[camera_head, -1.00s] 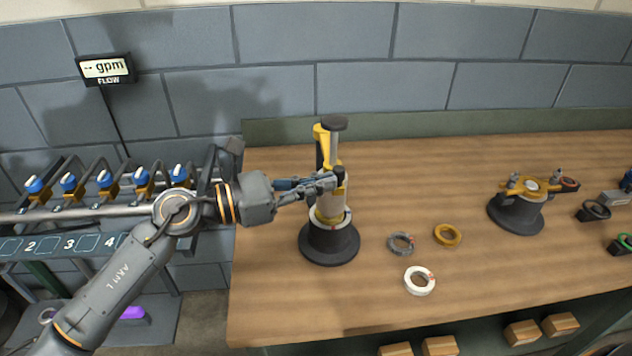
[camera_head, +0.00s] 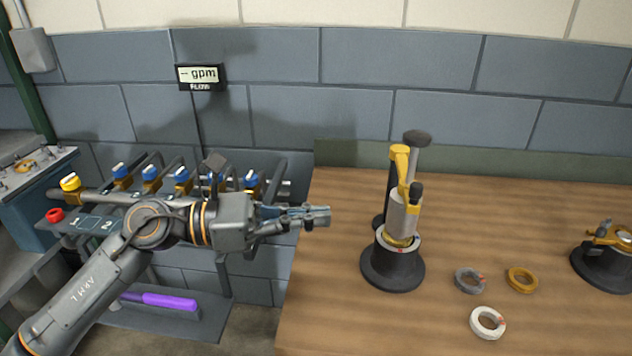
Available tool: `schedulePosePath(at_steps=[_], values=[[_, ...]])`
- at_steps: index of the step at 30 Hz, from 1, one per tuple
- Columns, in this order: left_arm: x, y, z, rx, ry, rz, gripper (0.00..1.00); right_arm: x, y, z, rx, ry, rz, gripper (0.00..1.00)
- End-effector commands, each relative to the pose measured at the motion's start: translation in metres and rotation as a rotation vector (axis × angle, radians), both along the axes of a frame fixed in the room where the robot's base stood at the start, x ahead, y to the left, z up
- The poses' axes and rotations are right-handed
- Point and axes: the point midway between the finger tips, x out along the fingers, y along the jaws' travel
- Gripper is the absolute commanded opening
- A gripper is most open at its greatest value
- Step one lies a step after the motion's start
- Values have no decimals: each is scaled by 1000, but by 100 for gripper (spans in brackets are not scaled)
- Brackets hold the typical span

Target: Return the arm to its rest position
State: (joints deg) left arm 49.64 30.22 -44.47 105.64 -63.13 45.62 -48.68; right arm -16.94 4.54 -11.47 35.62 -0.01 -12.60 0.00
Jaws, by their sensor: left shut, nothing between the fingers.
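My left arm reaches in from the lower left. Its gripper (camera_head: 322,216) is shut and empty, above the left edge of the wooden table and apart from the split casing stand to its right. The stand has a black round base (camera_head: 392,267), a grey cylinder (camera_head: 403,217) with a gold ring under it, a yellow arm (camera_head: 399,153) and a dark cap on a post. My right gripper is not in view.
Grey ring (camera_head: 470,281), gold ring (camera_head: 522,280) and white ring (camera_head: 487,323) lie right of the stand. A second fixture (camera_head: 606,255) stands at the right edge. A valve manifold (camera_head: 150,178) is behind my arm. A purple-handled object (camera_head: 168,301) lies below. The flow display (camera_head: 201,77) hangs on the wall.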

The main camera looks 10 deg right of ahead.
Motion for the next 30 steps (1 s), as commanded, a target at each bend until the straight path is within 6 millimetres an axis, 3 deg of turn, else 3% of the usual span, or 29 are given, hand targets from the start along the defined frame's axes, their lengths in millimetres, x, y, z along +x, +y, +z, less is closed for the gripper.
schedulePosePath(at_steps=[4,8,12,15,17,20,23,26,30], values=[[-1,-2,8,-81,69,22,0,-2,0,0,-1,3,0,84],[4,2,28,-314,282,98,0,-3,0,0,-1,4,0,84],[28,36,41,-656,643,236,0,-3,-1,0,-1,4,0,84],[50,73,28,-891,919,350,0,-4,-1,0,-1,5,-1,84],[62,98,9,-1026,1086,425,0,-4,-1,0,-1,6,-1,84],[73,141,-38,-1243,1366,563,0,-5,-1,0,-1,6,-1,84],[68,180,-100,-1448,1638,721,0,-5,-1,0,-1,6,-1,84],[45,211,-167,-1633,1887,895,0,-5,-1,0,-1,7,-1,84],[-12,240,-250,-1853,2175,1160,0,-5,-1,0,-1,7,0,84]])
